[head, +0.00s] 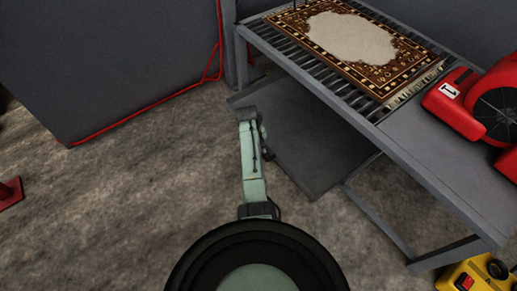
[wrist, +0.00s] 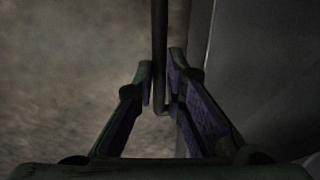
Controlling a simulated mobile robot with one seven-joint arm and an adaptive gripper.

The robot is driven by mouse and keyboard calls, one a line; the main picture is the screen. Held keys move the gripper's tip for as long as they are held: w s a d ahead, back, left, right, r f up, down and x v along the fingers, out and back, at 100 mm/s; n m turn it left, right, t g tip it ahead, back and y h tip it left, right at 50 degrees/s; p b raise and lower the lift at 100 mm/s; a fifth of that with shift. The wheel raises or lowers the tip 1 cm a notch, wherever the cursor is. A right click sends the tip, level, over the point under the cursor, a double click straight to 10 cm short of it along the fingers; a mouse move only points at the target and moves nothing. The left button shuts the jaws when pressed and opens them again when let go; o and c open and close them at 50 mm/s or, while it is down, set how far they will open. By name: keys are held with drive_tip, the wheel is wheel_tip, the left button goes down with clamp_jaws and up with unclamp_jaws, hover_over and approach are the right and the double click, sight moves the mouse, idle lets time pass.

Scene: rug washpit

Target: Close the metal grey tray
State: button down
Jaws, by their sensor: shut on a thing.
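The grey metal tray (head: 312,168) is a flat dark panel low under the slatted table, and it sticks out past the table's left side. In the wrist view its grey surface (wrist: 262,75) fills the right. A thin dark bar handle (wrist: 160,38) runs down between the fingers beside the tray's edge. My gripper (wrist: 160,88) is shut on this handle. In the head view my arm reaches to the tray's outer left edge, and the arm hides the fingers and handle.
A patterned rug (head: 352,42) lies on the slatted grey table (head: 318,84). A red blower (head: 478,108) stands at its right end, and a yellow device (head: 472,276) is at lower right. A dark grey panel (head: 110,60) is at upper left. The floor on the left is mostly clear.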

drive_tip(key=shift+d, duration=0.1)
idle(0.3)
drive_tip(key=w+d+b, duration=0.2)
drive_tip(key=d+b, duration=0.1)
drive_tip(key=w+d+b, duration=0.3)
drive_tip(key=d, duration=0.1)
drive_tip(key=w+d+b, duration=0.2)
drive_tip(key=w+d, duration=0.1)
drive_tip(key=d, duration=0.1)
drive_tip(key=shift+w+f+b, duration=0.15)
drive_tip(key=shift+f+b, duration=0.1)
drive_tip(key=shift+b, duration=0.15)
drive_tip(key=shift+w+d+r+b, duration=0.3)
drive_tip(key=shift+w+d, duration=0.1)
drive_tip(key=shift+d, duration=0.15)
drive_tip(key=c, duration=1.7)
unclamp_jaws()
drive_tip(key=shift+d, duration=0.1)
drive_tip(key=shift+o, duration=0.2)
wheel_tip(320, 180, up, 12)
drive_tip(key=s+a, duration=0.1)
drive_tip(key=a, duration=0.1)
drive_tip(key=shift+s+f, duration=0.15)
drive_tip(key=shift+s, duration=0.1)
